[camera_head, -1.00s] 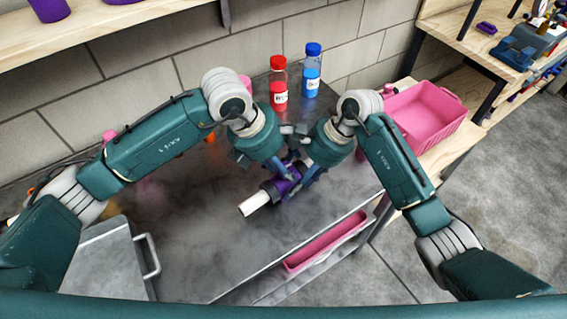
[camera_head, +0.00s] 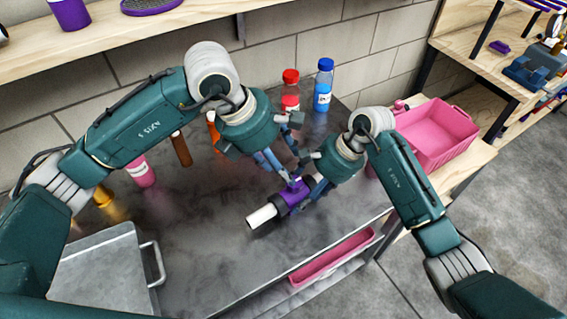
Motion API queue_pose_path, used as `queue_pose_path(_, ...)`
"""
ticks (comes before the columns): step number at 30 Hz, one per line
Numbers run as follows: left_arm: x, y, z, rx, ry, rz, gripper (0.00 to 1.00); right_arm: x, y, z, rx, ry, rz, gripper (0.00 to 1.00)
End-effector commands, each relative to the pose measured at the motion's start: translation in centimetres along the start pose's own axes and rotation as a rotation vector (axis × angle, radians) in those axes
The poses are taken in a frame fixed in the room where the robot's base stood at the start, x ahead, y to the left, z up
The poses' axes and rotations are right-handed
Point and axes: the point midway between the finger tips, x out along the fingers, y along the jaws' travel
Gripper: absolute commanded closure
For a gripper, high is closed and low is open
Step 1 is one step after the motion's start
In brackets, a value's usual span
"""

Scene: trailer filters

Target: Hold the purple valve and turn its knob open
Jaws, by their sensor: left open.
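The purple valve (camera_head: 291,197) with a white pipe end (camera_head: 262,216) is over the front part of the dark metal table. My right gripper (camera_head: 314,187) has its fingers around the right end of the valve and appears shut on it. My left gripper (camera_head: 283,163) is open, just above and to the upper left of the valve, its fingers pointing down towards it. The valve's knob is small and partly hidden by the fingers, so its position cannot be made out.
Red (camera_head: 290,88) and blue (camera_head: 323,85) bottles stand at the back. A pink bin (camera_head: 436,132) is at the right. A pink tray (camera_head: 333,257) lies below the front edge. A metal tray (camera_head: 100,268) and several colored bottles are at the left.

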Motion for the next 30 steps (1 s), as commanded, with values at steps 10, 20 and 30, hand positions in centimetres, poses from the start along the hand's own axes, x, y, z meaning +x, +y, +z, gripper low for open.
queue_pose_path(10,-1.1,1.0,-0.2,0.104,0.017,-0.038,0.47,0.0,0.1,0.0,0.001,0.0,0.002,0.73)
queue_pose_path(20,-3.2,2.1,-0.3,0.334,0.011,-0.139,0.47,0.0,0.1,-0.1,0.001,0.001,0.002,0.73)
queue_pose_path(30,2.8,1.2,-0.6,0.337,0.01,-0.143,0.47,0.0,0.1,-0.1,0.001,0.001,0.001,0.73)
